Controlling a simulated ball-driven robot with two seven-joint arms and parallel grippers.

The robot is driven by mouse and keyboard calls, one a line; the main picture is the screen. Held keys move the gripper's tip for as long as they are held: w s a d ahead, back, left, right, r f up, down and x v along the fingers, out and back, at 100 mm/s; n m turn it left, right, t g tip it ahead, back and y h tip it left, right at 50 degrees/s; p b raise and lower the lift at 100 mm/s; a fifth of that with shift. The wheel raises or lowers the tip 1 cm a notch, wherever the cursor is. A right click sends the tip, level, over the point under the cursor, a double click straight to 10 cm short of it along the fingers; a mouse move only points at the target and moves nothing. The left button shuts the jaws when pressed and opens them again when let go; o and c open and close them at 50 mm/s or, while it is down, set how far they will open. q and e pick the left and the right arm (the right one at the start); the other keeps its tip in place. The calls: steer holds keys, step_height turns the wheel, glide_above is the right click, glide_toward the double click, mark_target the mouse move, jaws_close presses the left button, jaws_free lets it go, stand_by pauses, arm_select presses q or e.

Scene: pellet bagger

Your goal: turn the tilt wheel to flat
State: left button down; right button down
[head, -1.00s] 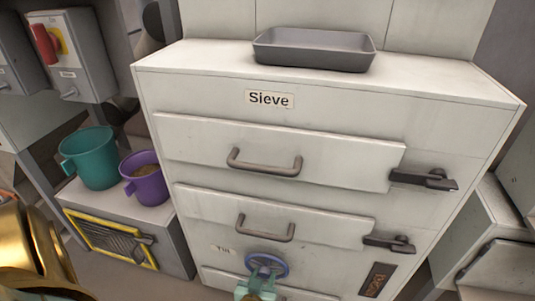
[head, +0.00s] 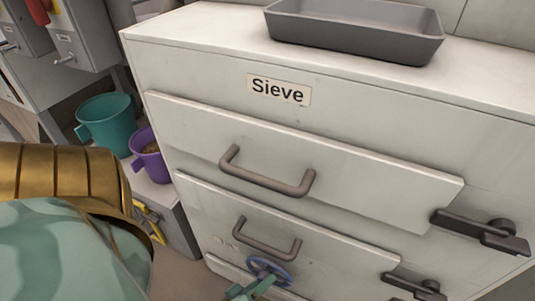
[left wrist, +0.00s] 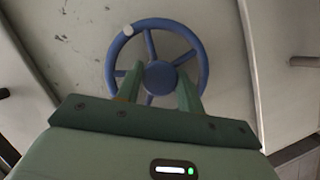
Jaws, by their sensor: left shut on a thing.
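The tilt wheel (head: 268,270) is a blue spoked handwheel low on the front of the white sieve cabinet (head: 340,105). In the left wrist view the blue wheel (left wrist: 155,60) faces me, with a pale knob on its rim at the upper left. My left gripper (head: 256,284) is at the wheel. In the left wrist view its two green fingers (left wrist: 158,82) reach to the lower part of the wheel around the hub and are shut on it. The marks beside the wheel are too blurred to read. My right gripper is out of view.
Two drawers with bar handles (head: 267,180) sit above the wheel, with dark latches (head: 480,232) at their right. A grey tray (head: 355,30) lies on top of the cabinet. A teal cup (head: 105,122) and a purple cup (head: 150,158) stand on a low unit at left.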

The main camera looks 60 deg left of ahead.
arm_select(q)
steer(key=shift+f+n+t+y+b, duration=0.1)
steer(key=shift+n+t+y+b, duration=0.45)
steer(key=shift+n, duration=2)
steer(key=shift+f+n+t+y+b, duration=0.1)
steer(key=shift+n+t+b, duration=0.9)
steer(key=shift+n, duration=1.6)
steer(key=shift+f+n+t+y+b, duration=0.2)
steer(key=shift+n+t+b, duration=0.6)
steer(key=shift+n, duration=1.75)
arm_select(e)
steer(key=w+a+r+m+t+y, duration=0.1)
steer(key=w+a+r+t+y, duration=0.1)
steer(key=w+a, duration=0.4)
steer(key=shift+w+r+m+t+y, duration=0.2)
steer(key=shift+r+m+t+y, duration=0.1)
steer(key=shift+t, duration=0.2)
arm_select(q)
steer(key=shift+r+t, duration=0.1)
steer(key=shift+t, duration=0.15)
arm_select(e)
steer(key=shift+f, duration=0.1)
arm_select(q)
steer(key=c, duration=0.9)
jaws_free()
